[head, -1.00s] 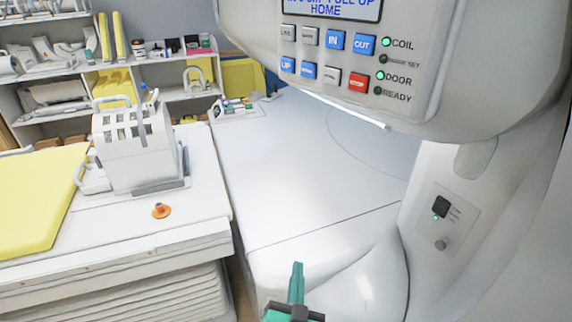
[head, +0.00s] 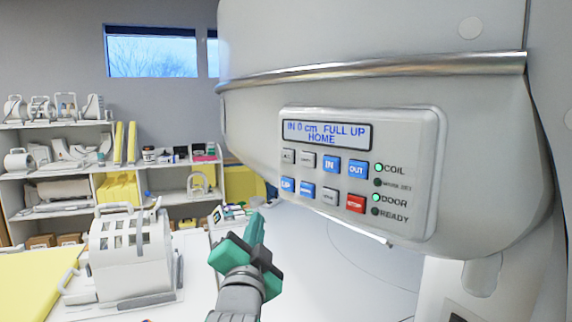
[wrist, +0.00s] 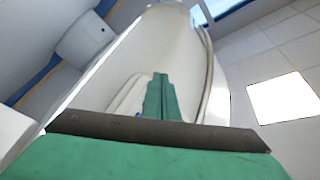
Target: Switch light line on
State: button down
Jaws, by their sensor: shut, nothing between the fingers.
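The control panel (head: 362,240) is on the magnet's curved white housing in the head view. Its display (head: 327,132) reads "IN 0 cm FULL UP HOME". Below it are two rows of buttons: a pale top-left button (head: 288,156) with print too small to read, a blue IN button (head: 331,164), a blue OUT button (head: 356,169) and a red button (head: 355,204). My gripper (head: 258,222) is shut and empty, pointing upward, below and left of the panel and apart from it. The wrist view shows its green fingers (wrist: 160,96) together.
The magnet's overhanging housing (head: 480,150) fills the right side. A white coil unit (head: 128,255) stands on a cart at lower left, beside a yellow pad (head: 35,280). Shelves (head: 70,190) with equipment stand behind. The space left of the panel looks free.

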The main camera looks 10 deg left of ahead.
jog(key=s+a+r+m, duration=0.1)
jog(key=s+r, duration=0.3)
jog(key=r, duration=0.8)
jog(key=shift+a+r+m+t+y, duration=0.15)
jog(key=shift+r+m+t+y, duration=0.15)
jog(key=shift+r+m, duration=0.1)
jog(key=shift+w, duration=0.15)
send_near(281, 153)
jog(key=shift+w+a+r, duration=0.25)
jog(key=shift+w+a, duration=0.15)
jog(key=shift+w, duration=0.25)
jog(key=shift+w+a+r, duration=0.2)
jog(key=shift+w+a, duration=0.15)
jog(key=shift+w, duration=0.3)
jog(key=shift+w+a+r, duration=0.25)
jog(key=shift+w+a, duration=0.15)
jog(key=shift+w, duration=0.25)
jog(key=shift+w+d, duration=0.2)
jog(key=shift+w, duration=0.2)
jog(key=shift+w+d, duration=0.25)
jog(key=shift+w, duration=0.15)
dwell(0.7)
dwell(0.4)
jog(key=shift+s+a, duration=0.45)
jog(key=shift+s, duration=0.35)
